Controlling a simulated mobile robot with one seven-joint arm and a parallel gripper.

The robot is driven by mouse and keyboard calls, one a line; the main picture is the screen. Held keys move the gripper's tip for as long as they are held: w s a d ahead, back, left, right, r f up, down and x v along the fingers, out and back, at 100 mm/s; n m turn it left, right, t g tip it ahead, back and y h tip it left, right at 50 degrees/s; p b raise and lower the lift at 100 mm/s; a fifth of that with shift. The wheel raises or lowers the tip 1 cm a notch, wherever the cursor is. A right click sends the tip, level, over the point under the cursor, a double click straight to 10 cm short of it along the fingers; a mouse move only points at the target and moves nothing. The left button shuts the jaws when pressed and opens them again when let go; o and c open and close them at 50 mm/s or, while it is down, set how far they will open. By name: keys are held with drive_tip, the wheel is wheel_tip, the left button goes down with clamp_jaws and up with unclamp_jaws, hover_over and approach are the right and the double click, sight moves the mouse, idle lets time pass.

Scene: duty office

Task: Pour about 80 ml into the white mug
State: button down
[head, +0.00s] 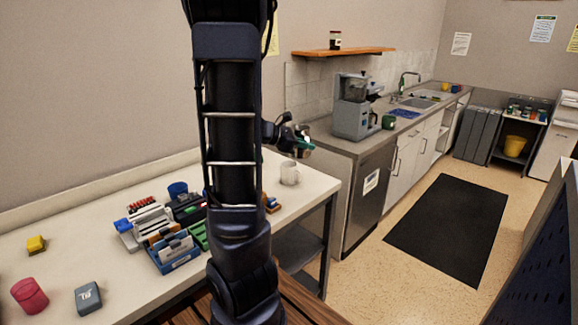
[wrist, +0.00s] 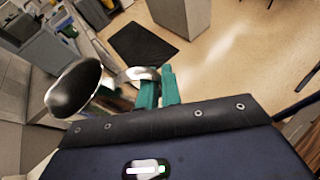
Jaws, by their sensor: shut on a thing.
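The white mug (head: 289,173) stands upright on the pale table near its right end in the head view. My gripper (head: 303,146) is above and slightly right of it in that view, with green fingertips showing. In the wrist view the green fingers of my gripper (wrist: 158,90) are closed on the handle of a shiny metal jug (wrist: 75,88). The jug's wide dark mouth faces the camera. I cannot tell what is in it or how far it is tilted. The mug's inside is not clear, and I see no stream of liquid.
My arm hides part of the table in the head view. A desk organizer (head: 172,252), a blue cup (head: 178,190), a red cup (head: 29,295) and a grey box (head: 88,298) occupy the left. A coffee machine (head: 355,108) and green mug (head: 388,122) stand on the counter behind.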

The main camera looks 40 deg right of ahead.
sight(297, 151)
wheel_tip(297, 151, down, 19)
drive_tip(key=shift+f, duration=0.15)
idle(0.7)
drive_tip(key=shift+w, duration=0.1)
drive_tip(key=shift+w+d+r+n+g+y, duration=0.15)
drive_tip(key=shift+w+d+r+n+g, duration=0.65)
drive_tip(key=shift+w+r+n, duration=0.95)
drive_tip(key=shift+w+d+r+n+g+y, duration=0.2)
drive_tip(key=shift+w+d+r+n+g, duration=0.7)
drive_tip(key=shift+r, duration=1.55)
drive_tip(key=shift+w+d+r+n+g+y, duration=0.15)
drive_tip(key=shift+w+d+r+n+g, duration=0.6)
drive_tip(key=shift+w+r+n, duration=1.1)
drive_tip(key=shift+s+r+g, duration=0.15)
drive_tip(key=shift+r+g, duration=0.2)
drive_tip(key=shift+r, duration=0.05)
drive_tip(key=shift+w+d+r+n+g, duration=0.3)
drive_tip(key=shift+w+r+n, duration=0.3)
drive_tip(key=shift+w, duration=0.1)
drive_tip(key=shift+w+d+r, duration=0.1)
drive_tip(key=shift+w+d, duration=0.05)
drive_tip(key=shift+w, duration=0.15)
drive_tip(key=shift+w+d+r+n, duration=0.1)
drive_tip(key=shift+w+d+n, duration=0.05)
drive_tip(key=shift+w+n, duration=0.15)
